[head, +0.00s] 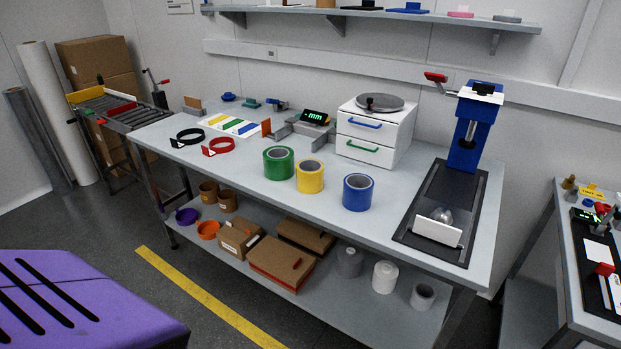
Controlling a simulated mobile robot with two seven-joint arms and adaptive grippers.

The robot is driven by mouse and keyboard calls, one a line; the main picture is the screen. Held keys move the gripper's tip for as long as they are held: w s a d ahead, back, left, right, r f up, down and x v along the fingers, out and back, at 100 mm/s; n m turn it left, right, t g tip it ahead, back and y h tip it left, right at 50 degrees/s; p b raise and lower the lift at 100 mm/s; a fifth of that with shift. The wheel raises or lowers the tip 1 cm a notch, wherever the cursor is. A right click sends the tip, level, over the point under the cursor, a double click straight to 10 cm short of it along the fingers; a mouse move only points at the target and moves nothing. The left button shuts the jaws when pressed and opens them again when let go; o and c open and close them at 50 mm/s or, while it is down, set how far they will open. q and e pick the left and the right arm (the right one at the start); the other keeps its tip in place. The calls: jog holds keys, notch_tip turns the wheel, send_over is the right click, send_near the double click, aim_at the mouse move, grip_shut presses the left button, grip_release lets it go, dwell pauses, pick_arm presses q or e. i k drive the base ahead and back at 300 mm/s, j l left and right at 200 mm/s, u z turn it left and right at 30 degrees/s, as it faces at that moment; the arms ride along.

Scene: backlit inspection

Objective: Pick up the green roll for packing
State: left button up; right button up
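The green roll (278,163) stands on the white workbench (330,218), near the middle of its front half. A yellow roll (310,176) stands close to its right, and a blue roll (357,192) stands further right. All three look like tape rolls with grey cores, resting on their flat sides with the hole facing up. Nothing covers the green roll from above. Neither of my grippers shows in the head view.
A white drawer unit (373,134) stands behind the rolls. A blue press (472,130) is at right.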

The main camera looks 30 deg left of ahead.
aim_at(278, 160)
jog(key=u, duration=1.25)
jog(key=i+j+z, duration=0.15)
jog(key=z, duration=0.3)
jog(key=i+j+z, duration=0.25)
jog(key=z, duration=0.2)
jog(key=i+j+z, duration=0.1)
jog(key=j, duration=0.25)
jog(key=i+j, duration=0.2)
jog(key=j, duration=0.15)
jog(key=i+j+z, duration=0.15)
jog(key=j, duration=0.2)
